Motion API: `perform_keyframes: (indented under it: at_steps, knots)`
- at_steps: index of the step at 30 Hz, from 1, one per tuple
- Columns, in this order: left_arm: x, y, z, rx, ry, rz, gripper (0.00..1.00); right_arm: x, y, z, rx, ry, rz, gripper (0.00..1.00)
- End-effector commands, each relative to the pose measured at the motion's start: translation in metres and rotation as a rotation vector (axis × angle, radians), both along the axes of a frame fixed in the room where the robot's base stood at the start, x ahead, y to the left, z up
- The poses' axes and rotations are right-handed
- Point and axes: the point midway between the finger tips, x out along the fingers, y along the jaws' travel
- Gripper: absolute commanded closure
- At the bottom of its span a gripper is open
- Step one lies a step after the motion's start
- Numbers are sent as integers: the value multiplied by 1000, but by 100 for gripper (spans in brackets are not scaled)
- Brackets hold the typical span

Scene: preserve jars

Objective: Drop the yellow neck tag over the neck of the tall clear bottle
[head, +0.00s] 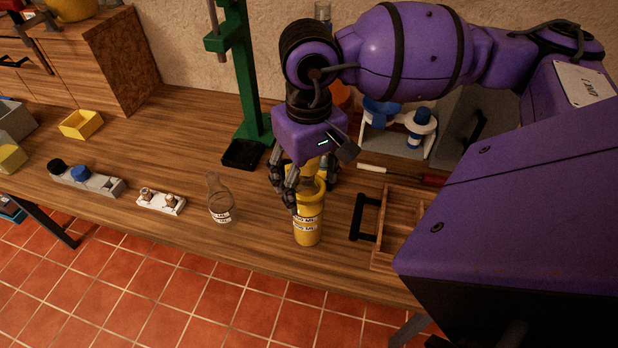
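A clear bottle (220,203) with a narrow neck and a white label stands upright on the wooden table, left of my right gripper. A yellow container (308,231) with a white label stands near the table's front edge. My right gripper (309,193) points down at its upper part, with fingers on either side. Yellow also shows between the fingers. I cannot make out a separate yellow neck tag there, nor whether the fingers press on anything. My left gripper is not in view.
A green stand (255,110) rises behind the clear bottle. A white block (161,202) and a grey rack (88,181) lie to the left, a yellow bin (81,124) farther back. A wooden tray (381,229) with a black handle is right of the yellow container.

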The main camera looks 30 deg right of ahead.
Motion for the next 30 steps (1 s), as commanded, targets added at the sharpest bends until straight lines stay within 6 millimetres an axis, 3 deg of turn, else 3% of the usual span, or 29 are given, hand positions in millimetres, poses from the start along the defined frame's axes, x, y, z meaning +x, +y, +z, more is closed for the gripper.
perform_keyframes:
  at_steps: [13,24,30]
  knots:
    - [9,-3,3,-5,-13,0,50,1,0,10,0,-4,-1,27]
    - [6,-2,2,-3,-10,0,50,1,0,84,-1,-6,0,27]
    - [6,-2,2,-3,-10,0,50,1,0,112,1,-3,-1,27]
